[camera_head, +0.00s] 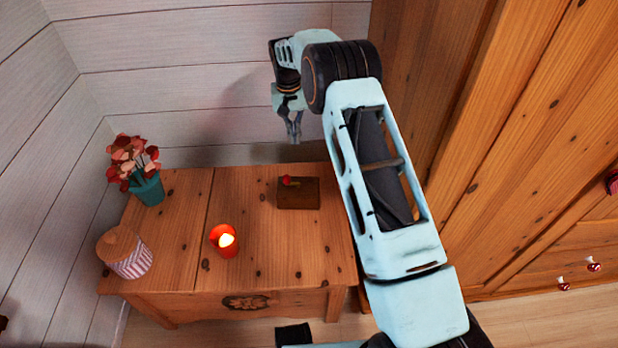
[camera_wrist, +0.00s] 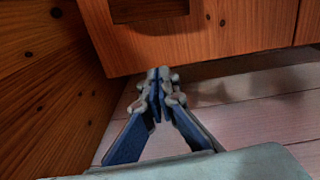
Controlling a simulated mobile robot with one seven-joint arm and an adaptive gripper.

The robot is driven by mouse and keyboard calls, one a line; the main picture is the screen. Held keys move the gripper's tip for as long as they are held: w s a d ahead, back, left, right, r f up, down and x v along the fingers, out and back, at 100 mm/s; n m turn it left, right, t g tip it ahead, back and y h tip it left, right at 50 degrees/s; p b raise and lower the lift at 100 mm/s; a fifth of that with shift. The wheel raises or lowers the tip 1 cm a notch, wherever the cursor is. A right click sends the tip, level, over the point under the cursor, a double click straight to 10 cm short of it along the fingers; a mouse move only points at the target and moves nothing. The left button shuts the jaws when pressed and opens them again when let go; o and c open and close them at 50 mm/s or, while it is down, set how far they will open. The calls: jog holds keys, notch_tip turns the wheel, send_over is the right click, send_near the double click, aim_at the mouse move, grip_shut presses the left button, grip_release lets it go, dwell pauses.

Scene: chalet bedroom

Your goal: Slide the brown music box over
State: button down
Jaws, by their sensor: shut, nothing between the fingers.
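The brown music box (camera_head: 298,194) is a small dark wooden block with a red piece on its top. It sits near the back right of the wooden chest top. My gripper (camera_head: 296,139) hangs beyond the chest's back edge, near the wall, above and behind the box in the head view, and does not touch it. In the wrist view my gripper (camera_wrist: 160,76) has its fingertips together with nothing between them. A dark brown block at the top of the wrist view (camera_wrist: 148,8) appears to be the music box, cut off by the frame.
The chest top (camera_head: 262,250) also bears a lit red candle (camera_head: 224,241), a teal flower pot (camera_head: 149,190) and a striped jar (camera_head: 126,254) to the left. A wooden wardrobe (camera_head: 540,140) stands at the right. The chest top around the box is clear.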

jog(key=shift+m+g+y, duration=0.3)
notch_tip(320, 180, down, 13)
jog(key=b, duration=0.3)
jog(key=shift+s+f, duration=0.1)
jog(key=shift+f, duration=0.1)
jog(key=shift+s+r, duration=0.35)
jog(key=shift+s, duration=1.6)
jog(key=shift+s, duration=0.15)
